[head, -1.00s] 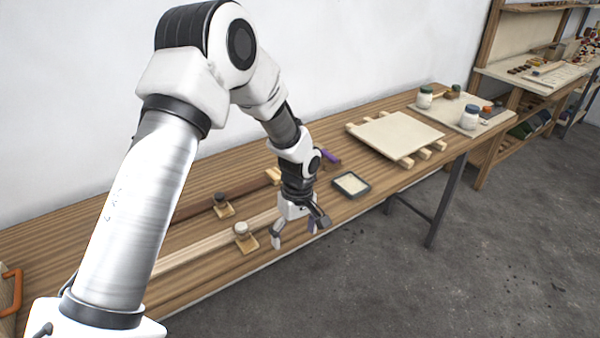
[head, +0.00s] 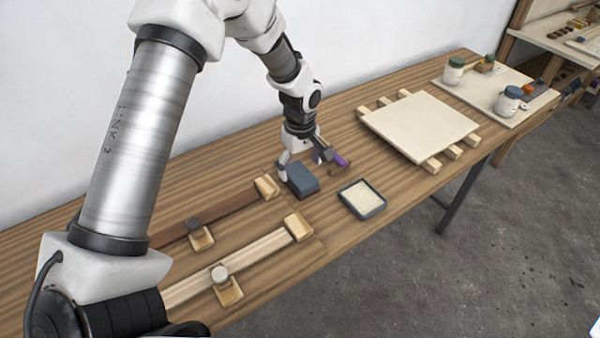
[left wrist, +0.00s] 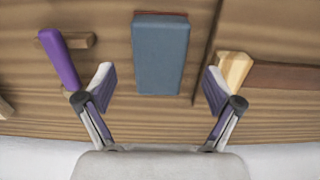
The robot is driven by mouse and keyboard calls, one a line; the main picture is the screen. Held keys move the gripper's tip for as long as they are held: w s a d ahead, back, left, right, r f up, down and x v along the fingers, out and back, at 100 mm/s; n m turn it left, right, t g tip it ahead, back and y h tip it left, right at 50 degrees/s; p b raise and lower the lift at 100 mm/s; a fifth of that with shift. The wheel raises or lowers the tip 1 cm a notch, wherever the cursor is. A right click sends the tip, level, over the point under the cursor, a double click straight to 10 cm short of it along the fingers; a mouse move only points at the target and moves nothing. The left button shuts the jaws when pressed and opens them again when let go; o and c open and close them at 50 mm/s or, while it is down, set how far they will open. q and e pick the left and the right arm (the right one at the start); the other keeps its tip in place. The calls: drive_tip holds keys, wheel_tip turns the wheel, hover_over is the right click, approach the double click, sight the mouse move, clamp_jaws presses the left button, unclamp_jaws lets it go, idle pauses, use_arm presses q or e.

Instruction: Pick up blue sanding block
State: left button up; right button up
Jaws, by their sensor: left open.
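The blue sanding block (head: 301,179) lies on the wooden bench, just in front of my left gripper in the head view. In the left wrist view the blue sanding block (left wrist: 160,55) is a blue-grey block with a reddish edge at its top end. My left gripper (head: 303,163) is open and empty. Its two purple-padded fingers (left wrist: 160,90) stand wide apart, one to each side of the block's near end, without visible contact. My right gripper is not in view.
A purple-handled tool (left wrist: 59,58) lies beside the left finger. Clamped wood strips (head: 265,251) lie at the left, with a wooden stop (left wrist: 234,69) near the right finger. A shallow tray (head: 361,199) and a pale panel on battens (head: 420,124) lie to the right.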

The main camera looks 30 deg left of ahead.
sight(299, 173)
use_arm(q)
drive_tip(key=f, duration=0.3)
drive_tip(key=a+f, duration=0.1)
drive_tip(key=shift+w+f, duration=0.25)
drive_tip(key=shift+w, duration=0.15)
drive_tip(key=shift+s+r, duration=0.1)
drive_tip(key=shift+s+d+r, duration=0.1)
drive_tip(key=shift+s+d, duration=0.05)
drive_tip(key=c, duration=1.3)
drive_tip(key=shift+c, duration=0.3)
wheel_tip(299, 173, up, 10)
drive_tip(key=shift+f+b, duration=0.1)
drive_tip(key=shift+b, duration=0.3)
